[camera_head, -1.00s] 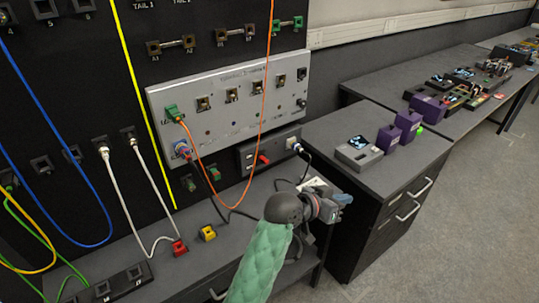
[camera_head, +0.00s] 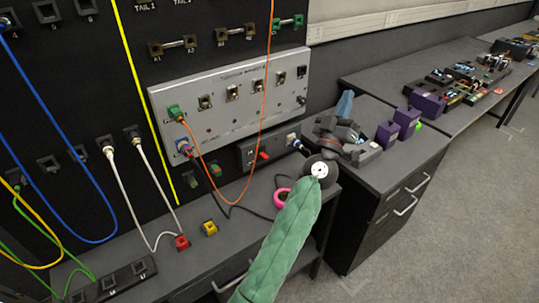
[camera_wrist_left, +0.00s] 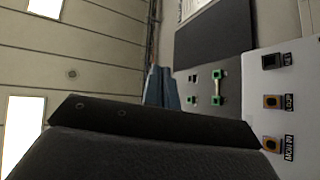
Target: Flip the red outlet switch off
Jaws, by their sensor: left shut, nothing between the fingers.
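The red outlet switch (camera_head: 264,155) is a small red piece on the front of the dark outlet box (camera_head: 247,160), mounted low on the panel wall below the grey connector panel (camera_head: 225,98). I cannot tell which way it is set. My left gripper (camera_head: 345,104) is to the right of the box and above the side cabinet, its blue-grey fingers pointing up, shut and empty. It is apart from the switch. In the left wrist view the fingers (camera_wrist_left: 162,88) show together, and the switch is not visible there. My right gripper is in neither view.
A dark plug with a cable (camera_head: 297,142) sits at the box's right end. An orange cable (camera_head: 268,70) hangs in front of the grey panel. Purple blocks (camera_head: 408,120) stand on the cabinet. A pink ring (camera_head: 281,198) lies on the bench beside my arm.

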